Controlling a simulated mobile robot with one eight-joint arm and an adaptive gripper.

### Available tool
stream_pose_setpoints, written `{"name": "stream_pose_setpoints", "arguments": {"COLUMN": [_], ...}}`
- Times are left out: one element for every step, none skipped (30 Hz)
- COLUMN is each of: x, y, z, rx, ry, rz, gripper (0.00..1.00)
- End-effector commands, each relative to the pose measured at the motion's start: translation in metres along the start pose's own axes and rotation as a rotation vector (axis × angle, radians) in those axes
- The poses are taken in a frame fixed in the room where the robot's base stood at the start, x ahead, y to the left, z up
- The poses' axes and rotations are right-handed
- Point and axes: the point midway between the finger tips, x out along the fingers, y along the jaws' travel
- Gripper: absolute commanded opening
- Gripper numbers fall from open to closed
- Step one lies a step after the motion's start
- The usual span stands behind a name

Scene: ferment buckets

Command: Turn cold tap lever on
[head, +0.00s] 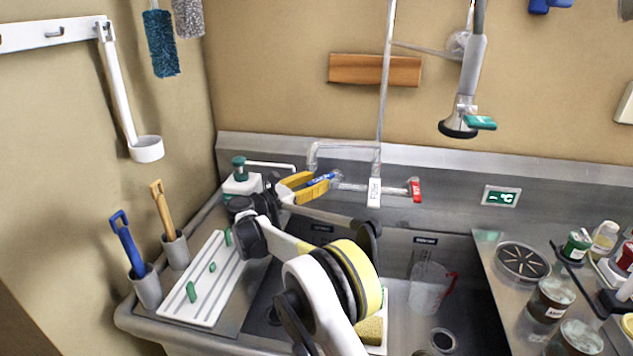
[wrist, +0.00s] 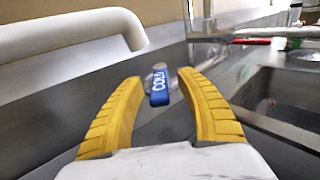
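The cold tap lever (wrist: 158,88) is blue with white "COLD" lettering. In the wrist view it sits between and just past the tips of my gripper (wrist: 160,77), whose yellow fingers are open with a gap on both sides of the lever. In the head view the blue lever (head: 325,178) shows at the left end of the tap body, by the fingertips of my gripper (head: 319,180). I cannot tell whether a finger touches it. The red lever (head: 416,190) is at the tap's right end; it also shows in the wrist view (wrist: 250,41).
A white curved tube (wrist: 70,33) runs close to the left finger in the wrist view. A soap bottle (head: 241,183) stands left of my gripper. The sink holds a clear jug (head: 428,288). A spray head (head: 460,122) hangs above right. Jars stand on the right counter.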

Motion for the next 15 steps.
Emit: {"name": "stream_pose_setpoints", "arguments": {"x": [0.000, -0.001, -0.002, -0.004, -0.006, -0.011, -0.016, -0.022, -0.029, -0.036, -0.043, -0.053, -0.059, -0.067, -0.075], "y": [0.000, 0.000, 0.000, 0.000, 0.001, 0.001, 0.001, 0.002, 0.001, 0.001, 0.001, 0.001, 0.001, 0.001, 0.001], "z": [0.000, 0.000, 0.000, 0.000, 0.000, 0.000, 0.000, 0.000, 0.000, 0.000, 0.000, 0.000, 0.000, 0.000, 0.000], "rx": [0.000, 0.000, 0.000, 0.000, 0.000, 0.000, 0.000, 0.000, 0.000, 0.000, 0.000, 0.000, 0.000, 0.000, 0.000], "ry": [0.000, 0.000, 0.000, 0.000, 0.000, 0.000, 0.000, 0.000, 0.000, 0.000, 0.000, 0.000, 0.000, 0.000, 0.000], "rz": [0.000, 0.000, 0.001, 0.001, 0.001, 0.002, 0.003, 0.004, 0.004, 0.003, 0.005, 0.004, 0.003, 0.004, 0.003], "gripper": [0.43, 0.43, 0.43, 0.43, 0.43, 0.43, 0.43, 0.43, 0.43, 0.43, 0.43, 0.43, 0.43, 0.43, 0.43]}}
